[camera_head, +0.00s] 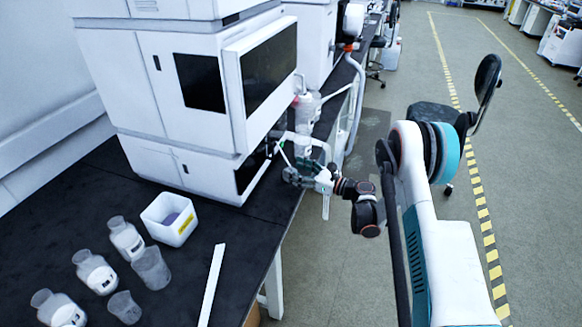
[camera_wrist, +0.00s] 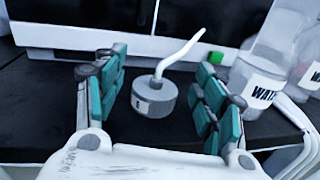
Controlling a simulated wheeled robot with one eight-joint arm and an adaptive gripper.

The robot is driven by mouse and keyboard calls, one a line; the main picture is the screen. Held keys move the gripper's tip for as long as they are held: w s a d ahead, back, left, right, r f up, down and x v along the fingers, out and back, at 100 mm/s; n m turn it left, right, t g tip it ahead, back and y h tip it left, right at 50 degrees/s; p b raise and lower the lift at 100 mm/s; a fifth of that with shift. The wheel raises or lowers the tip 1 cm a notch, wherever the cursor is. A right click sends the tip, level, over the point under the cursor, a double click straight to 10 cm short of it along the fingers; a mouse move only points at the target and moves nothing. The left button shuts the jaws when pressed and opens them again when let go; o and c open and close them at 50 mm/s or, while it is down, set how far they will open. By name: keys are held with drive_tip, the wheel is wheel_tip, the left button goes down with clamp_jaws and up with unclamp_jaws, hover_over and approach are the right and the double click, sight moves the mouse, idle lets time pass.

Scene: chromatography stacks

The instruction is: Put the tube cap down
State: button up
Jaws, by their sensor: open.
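The tube cap (camera_wrist: 153,97) is a grey round cap with a white tube rising from its top and bending to the right. In the wrist view it stands upright on the black bench top, in the gap between my fingers, with space on both sides. My gripper (camera_wrist: 160,92) is open, with teal pads apart on either side of the cap. In the head view my gripper (camera_head: 306,172) is at the bench's right edge, in front of the white instrument stack. The cap is too small to make out there.
A bottle labelled WATE (camera_wrist: 262,80) stands just right of my right finger, with another bottle behind it. The instrument stack (camera_head: 190,90) rises behind. Several bottles, beakers and a white box (camera_head: 160,226) stand at the left of the black bench (camera_head: 245,215).

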drive_tip(key=p+v, duration=0.3)
drive_tip(key=v, duration=0.6)
wheel_tip(320, 180, up, 12)
drive_tip(key=a+n+g+h, duration=0.2)
drive_tip(key=n+h, duration=0.1)
drive_tip(key=n, duration=0.2)
drive_tip(key=s+r+n+h, duration=0.4)
drive_tip(key=s+r+n, duration=0.2)
drive_tip(key=s+r, duration=0.35)
drive_tip(key=s+d+r+n+h, duration=0.1)
drive_tip(key=s+d+n+h, duration=0.1)
drive_tip(key=s, duration=0.7)
drive_tip(key=s+d+r+n+h, duration=0.2)
drive_tip(key=s+d+n+h, duration=0.1)
drive_tip(key=s+n, duration=0.4)
drive_tip(key=s+d+r+n+h, duration=0.1)
drive_tip(key=s+d+n+h, duration=0.2)
drive_tip(key=s, duration=1)
drive_tip(key=shift+d+r+n+g, duration=0.25)
drive_tip(key=shift+d+n+g, duration=0.1)
drive_tip(key=shift+n, duration=0.65)
